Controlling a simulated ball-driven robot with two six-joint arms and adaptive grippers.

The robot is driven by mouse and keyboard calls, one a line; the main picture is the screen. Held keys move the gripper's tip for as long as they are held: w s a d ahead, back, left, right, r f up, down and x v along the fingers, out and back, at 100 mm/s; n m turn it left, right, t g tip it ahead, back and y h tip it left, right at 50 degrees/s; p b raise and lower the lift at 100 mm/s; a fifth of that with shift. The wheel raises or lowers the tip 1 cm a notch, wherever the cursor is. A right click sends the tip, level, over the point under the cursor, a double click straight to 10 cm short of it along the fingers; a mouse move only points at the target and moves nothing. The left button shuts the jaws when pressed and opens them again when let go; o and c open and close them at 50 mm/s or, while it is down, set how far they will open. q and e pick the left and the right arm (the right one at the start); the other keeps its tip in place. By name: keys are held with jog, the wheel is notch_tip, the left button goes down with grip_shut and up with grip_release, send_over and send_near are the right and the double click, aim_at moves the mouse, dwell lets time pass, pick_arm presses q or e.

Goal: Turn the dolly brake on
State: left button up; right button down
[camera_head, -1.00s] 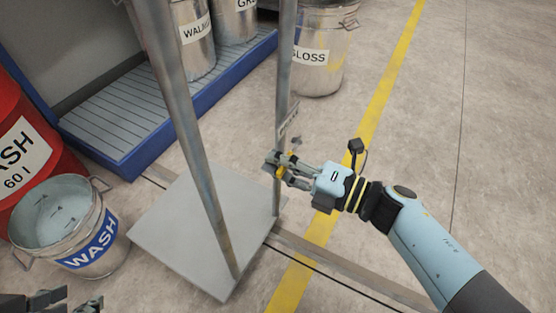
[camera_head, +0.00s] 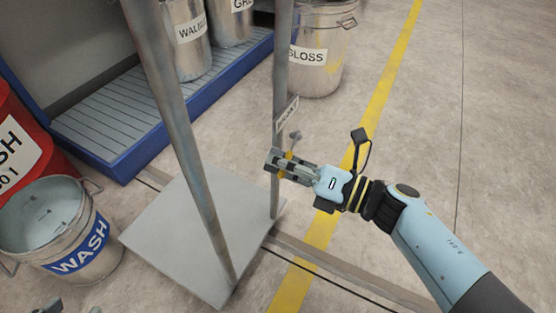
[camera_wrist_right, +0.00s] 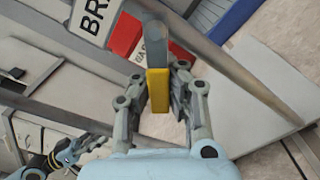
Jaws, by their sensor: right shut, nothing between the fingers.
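The dolly has a grey platform (camera_head: 190,235) and upright metal posts (camera_head: 190,150). A BRAKE label (camera_head: 286,116) sits on its right post, and a small grey lever with a round knob (camera_head: 295,135) shows just below it. My right gripper (camera_head: 275,163) is shut and empty, in front of the post just below the knob. In the right wrist view its yellow pads (camera_wrist_right: 158,90) are together, with the grey lever end (camera_wrist_right: 157,45) just beyond them; I cannot tell whether they touch. The tips of my left gripper (camera_head: 72,308) show apart at the bottom left edge.
A WASH bucket (camera_head: 85,255) and a red drum (camera_head: 20,150) stand left of the dolly. A blue-edged grated platform (camera_head: 110,115) holds metal buckets behind it. The GLOSS bucket (camera_head: 318,75) stands behind the right post. The floor at right is clear.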

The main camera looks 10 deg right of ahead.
jog(key=c, duration=1.2)
grip_release()
jog(key=shift+c, duration=0.2)
jog(key=v, duration=1.2)
